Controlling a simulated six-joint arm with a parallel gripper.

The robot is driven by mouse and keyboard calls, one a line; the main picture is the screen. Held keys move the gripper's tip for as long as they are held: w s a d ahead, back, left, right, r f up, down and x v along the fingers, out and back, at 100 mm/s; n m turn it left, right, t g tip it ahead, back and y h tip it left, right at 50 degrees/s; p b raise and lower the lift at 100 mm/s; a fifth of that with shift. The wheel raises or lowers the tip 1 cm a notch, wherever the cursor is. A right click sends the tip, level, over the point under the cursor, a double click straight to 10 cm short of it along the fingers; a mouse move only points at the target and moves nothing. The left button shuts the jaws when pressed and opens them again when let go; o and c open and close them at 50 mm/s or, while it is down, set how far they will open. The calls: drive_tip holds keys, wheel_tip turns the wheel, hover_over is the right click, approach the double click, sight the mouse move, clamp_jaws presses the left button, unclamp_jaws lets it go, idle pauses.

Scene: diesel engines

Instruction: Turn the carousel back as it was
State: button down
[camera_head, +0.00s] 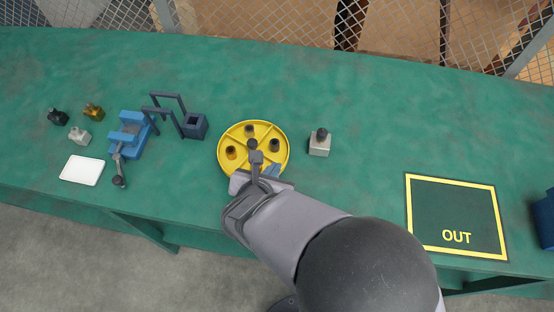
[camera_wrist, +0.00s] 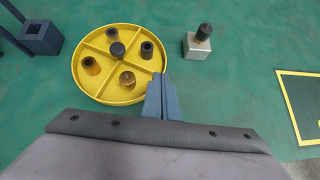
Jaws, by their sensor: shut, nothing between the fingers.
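The carousel is a round yellow tray (camera_head: 222,163) with dividers and a dark centre knob (camera_wrist: 118,50). In the wrist view its rim (camera_wrist: 77,78) is fully round except near my fingers. Its compartments hold dark cylinders (camera_wrist: 147,50) (camera_wrist: 112,33), an orange-brown one (camera_wrist: 91,66) and a brass-coloured one (camera_wrist: 127,80). My gripper (camera_wrist: 162,98) has its blue-grey fingers together and empty, at the carousel's near right rim. It also shows in the head view (camera_head: 272,170), partly covering the near side. I cannot tell whether the fingers touch the rim.
A pale block with a dark top (camera_head: 319,144) stands right of the carousel. A dark blue square holder (camera_head: 195,126) and a blue fixture (camera_head: 129,137) stand left, with small parts and a white pad (camera_head: 82,170). The OUT square (camera_head: 456,212) is bare.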

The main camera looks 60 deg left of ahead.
sight(253, 148)
drive_tip(key=s+a+f+m+h+p, duration=0.1)
drive_tip(key=s+h+p, duration=0.1)
drive_tip(key=s+p, duration=0.55)
drive_tip(key=w+f+b, duration=0.1)
drive_tip(key=w+b, duration=0.1)
drive_tip(key=w+a+f+m+t+b, duration=0.1)
drive_tip(key=w+f+b, duration=0.1)
drive_tip(key=w, duration=0.1)
drive_tip(key=w+a+f+m+b, duration=0.1)
drive_tip(key=w+f+b, duration=0.1)
drive_tip(key=w, duration=0.1)
drive_tip(key=shift+w+a, duration=0.25)
idle(0.5)
drive_tip(key=shift+w, duration=0.1)
